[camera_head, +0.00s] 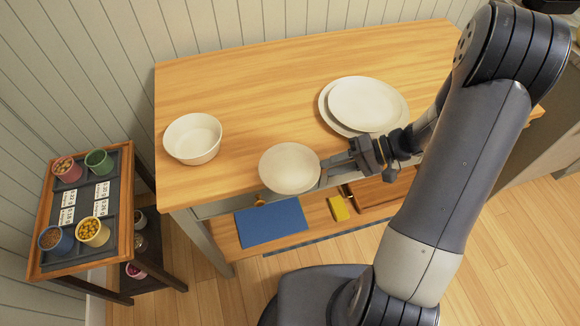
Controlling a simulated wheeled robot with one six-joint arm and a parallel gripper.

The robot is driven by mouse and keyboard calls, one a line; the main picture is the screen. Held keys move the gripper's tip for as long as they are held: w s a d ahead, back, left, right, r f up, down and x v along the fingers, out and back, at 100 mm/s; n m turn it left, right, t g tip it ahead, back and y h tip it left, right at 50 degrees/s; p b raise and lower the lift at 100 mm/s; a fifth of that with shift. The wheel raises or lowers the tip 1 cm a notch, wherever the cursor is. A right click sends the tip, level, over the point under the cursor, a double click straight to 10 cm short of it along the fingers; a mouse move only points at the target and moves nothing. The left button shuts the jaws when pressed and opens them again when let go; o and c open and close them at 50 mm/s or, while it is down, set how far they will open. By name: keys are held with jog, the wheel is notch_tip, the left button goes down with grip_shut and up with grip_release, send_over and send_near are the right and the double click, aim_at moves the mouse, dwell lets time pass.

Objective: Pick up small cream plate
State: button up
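The small cream plate (289,168) is round and shows at the table's front edge, with its near part overlapping that edge in the picture. My gripper (324,170) comes in from the right, and its fingers meet the plate's right rim. The gripper looks shut on that rim. The exact finger contact is small and partly hidden, and I cannot tell how high the plate is above the table top.
On the wooden table (250,90), a cream bowl (193,138) stands left and two larger stacked plates (368,104) lie behind my gripper. A lower shelf holds a blue item (271,222) and a yellow item (339,208). A small cart (50,190) with several cups stands left.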

jog(key=x, duration=0.2)
jog(key=shift+a+f, duration=0.15)
jog(key=shift+a, duration=0.1)
jog(key=shift+c, duration=0.5)
grip_shut()
